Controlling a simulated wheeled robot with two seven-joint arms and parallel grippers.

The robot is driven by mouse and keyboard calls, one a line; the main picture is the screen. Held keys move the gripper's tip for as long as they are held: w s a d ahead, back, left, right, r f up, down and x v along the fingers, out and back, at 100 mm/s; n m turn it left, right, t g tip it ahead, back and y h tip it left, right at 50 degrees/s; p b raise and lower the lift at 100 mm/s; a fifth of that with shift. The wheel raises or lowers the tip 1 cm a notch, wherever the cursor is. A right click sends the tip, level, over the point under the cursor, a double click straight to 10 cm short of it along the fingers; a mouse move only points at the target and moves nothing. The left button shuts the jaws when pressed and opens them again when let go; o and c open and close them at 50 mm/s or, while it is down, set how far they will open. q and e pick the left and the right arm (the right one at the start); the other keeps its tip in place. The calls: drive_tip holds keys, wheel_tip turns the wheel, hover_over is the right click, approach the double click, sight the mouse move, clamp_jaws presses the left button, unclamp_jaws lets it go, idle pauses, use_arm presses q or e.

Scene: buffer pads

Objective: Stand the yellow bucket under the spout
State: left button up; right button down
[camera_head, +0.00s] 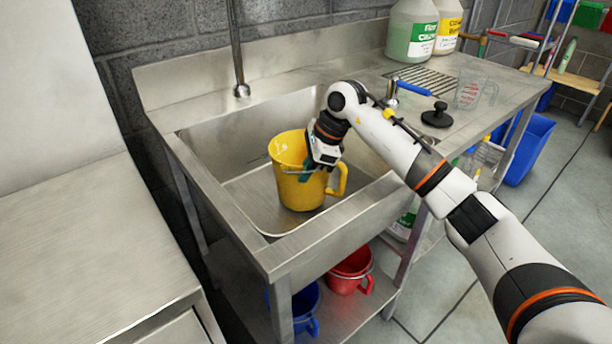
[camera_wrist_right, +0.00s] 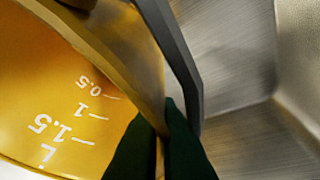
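The yellow bucket (camera_head: 291,191) is inside the steel sink, roughly upright, its yellow side handle to the right. I cannot tell whether its base touches the sink floor. My right gripper (camera_head: 308,172) reaches down at the bucket's right side. In the right wrist view the green fingers (camera_wrist_right: 163,140) are close together with the bucket's thin wall between them. That view also shows the bucket's inside (camera_wrist_right: 60,90) with white litre marks, and its grey bail beside the fingers. The spout (camera_head: 241,89) hangs over the sink's back left, left of and behind the bucket. My left gripper is out of view.
The sink's front rim (camera_head: 330,222) and back wall enclose the bucket. Bare sink floor shows left of it. A blue-handled tool (camera_head: 412,88), a clear jug (camera_head: 470,93) and large bottles (camera_head: 410,30) stand on the right counter. Red (camera_head: 350,270) and blue buckets sit below.

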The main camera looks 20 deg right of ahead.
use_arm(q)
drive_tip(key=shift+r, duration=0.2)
use_arm(e)
drive_tip(key=shift+f, duration=0.45)
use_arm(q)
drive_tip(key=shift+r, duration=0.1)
use_arm(e)
drive_tip(key=shift+f, duration=0.1)
drive_tip(key=c, duration=1.6)
unclamp_jaws()
drive_tip(key=shift+c, duration=0.2)
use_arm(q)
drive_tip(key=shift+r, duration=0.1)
